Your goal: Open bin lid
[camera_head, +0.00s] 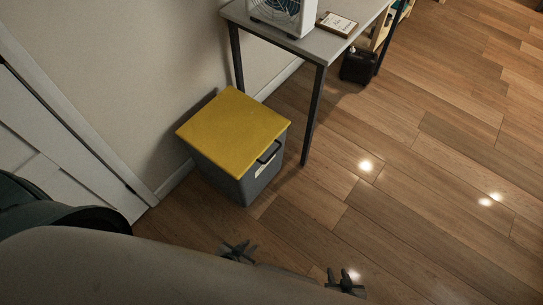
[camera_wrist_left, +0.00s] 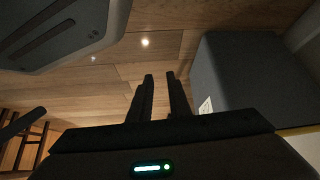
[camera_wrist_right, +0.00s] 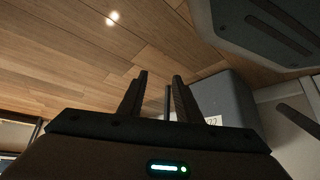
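The bin is a dark grey box (camera_head: 225,176) with a flat yellow lid (camera_head: 234,124) that lies shut on top. A black handle (camera_head: 269,152) and a white label are on its right-hand face. My left gripper (camera_head: 238,249) and right gripper (camera_head: 345,281) are low in the head view, both apart from the bin. In the left wrist view, the left fingers (camera_wrist_left: 159,78) are open and empty, with the bin's grey side (camera_wrist_left: 245,75) to their right. In the right wrist view, the right fingers (camera_wrist_right: 160,77) are open and empty, with the bin (camera_wrist_right: 231,98) beyond them.
A grey table (camera_head: 325,42) with dark legs stands behind and right of the bin, carrying a fan (camera_head: 285,14) and a clipboard (camera_head: 337,24). A black container (camera_head: 358,66) is under it. A wall and white door (camera_head: 60,150) are left. The wooden floor right is clear.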

